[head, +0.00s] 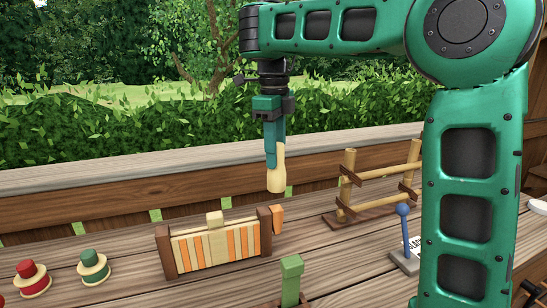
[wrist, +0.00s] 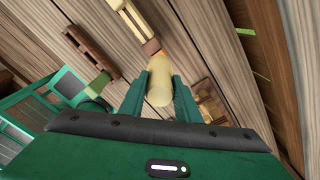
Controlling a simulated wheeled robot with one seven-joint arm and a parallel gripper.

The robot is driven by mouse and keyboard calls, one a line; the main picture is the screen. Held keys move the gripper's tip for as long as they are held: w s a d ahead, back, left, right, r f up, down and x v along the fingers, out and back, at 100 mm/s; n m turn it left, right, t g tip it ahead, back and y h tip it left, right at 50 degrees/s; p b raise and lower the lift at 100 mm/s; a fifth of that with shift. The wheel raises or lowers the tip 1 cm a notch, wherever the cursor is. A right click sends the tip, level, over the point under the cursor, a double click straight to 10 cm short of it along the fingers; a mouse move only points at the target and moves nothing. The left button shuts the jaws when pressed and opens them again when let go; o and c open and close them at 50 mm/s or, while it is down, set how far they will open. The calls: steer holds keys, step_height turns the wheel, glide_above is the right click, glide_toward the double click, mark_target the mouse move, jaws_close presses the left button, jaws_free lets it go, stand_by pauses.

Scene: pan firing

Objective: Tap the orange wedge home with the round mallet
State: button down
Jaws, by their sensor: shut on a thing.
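My gripper (head: 272,145) is shut on the round mallet (head: 277,170), a pale wooden piece that hangs down from the fingers. The mallet also shows between the green fingers in the wrist view (wrist: 160,82). The orange wedge (head: 278,218) sticks out at the right end of a wooden frame (head: 263,237) with orange and cream slats. The mallet's lower end is above the wedge in the head view, with a visible gap. In the wrist view, a bit of orange (wrist: 158,53) shows just beyond the mallet's end, partly hidden by it.
A bamboo rack (head: 375,185) stands right of the frame. A blue-knobbed lever (head: 403,225) is farther right. A green post (head: 291,280) stands in front. A raised ledge (head: 100,180) runs behind.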

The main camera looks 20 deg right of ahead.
mark_target(276, 174)
steer(key=shift+d+f, duration=0.1)
steer(key=shift+f, duration=3)
steer(key=shift+a+r, duration=0.2)
steer(key=shift+r, duration=0.85)
steer(key=shift+d+r, duration=0.1)
steer(key=shift+r, duration=0.45)
steer(key=shift+r, duration=1.5)
